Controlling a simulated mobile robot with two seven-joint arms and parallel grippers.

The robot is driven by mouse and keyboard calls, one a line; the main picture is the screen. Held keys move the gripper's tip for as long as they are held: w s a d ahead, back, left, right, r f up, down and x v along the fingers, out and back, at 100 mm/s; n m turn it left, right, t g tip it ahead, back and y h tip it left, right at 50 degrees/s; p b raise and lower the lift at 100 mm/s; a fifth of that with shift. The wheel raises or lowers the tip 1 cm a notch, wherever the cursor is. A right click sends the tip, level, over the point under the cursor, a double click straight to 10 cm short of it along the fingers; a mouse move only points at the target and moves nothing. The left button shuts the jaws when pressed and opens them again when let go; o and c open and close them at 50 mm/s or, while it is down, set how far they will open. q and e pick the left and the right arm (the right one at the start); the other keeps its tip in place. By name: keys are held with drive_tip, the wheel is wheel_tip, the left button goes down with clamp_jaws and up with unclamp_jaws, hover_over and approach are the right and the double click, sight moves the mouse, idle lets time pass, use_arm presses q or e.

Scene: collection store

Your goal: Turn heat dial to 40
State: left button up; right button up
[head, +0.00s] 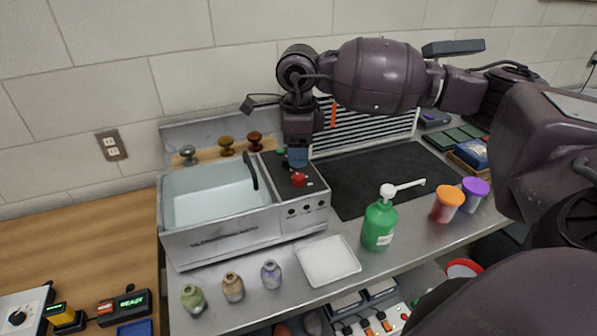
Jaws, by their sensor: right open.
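A metal ultrasonic bath (220,237) with a pale, open basin stands on the steel bench at centre left. Contact cannot be told. My left gripper is not in view.
A black handle (249,171) rises at the basin's right edge. Three small vases (233,287) and a white tray (328,261) stand in front. A green pump bottle (378,226) and orange-lidded jar (447,204) are to the right. A dark mat (375,180) lies behind.

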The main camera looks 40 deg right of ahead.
sight(299, 176)
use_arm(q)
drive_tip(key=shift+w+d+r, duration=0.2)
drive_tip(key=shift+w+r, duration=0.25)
use_arm(e)
wheel_tip(299, 176, down, 7)
drive_tip(key=shift+r, duration=0.15)
drive_tip(key=c, duration=0.9)
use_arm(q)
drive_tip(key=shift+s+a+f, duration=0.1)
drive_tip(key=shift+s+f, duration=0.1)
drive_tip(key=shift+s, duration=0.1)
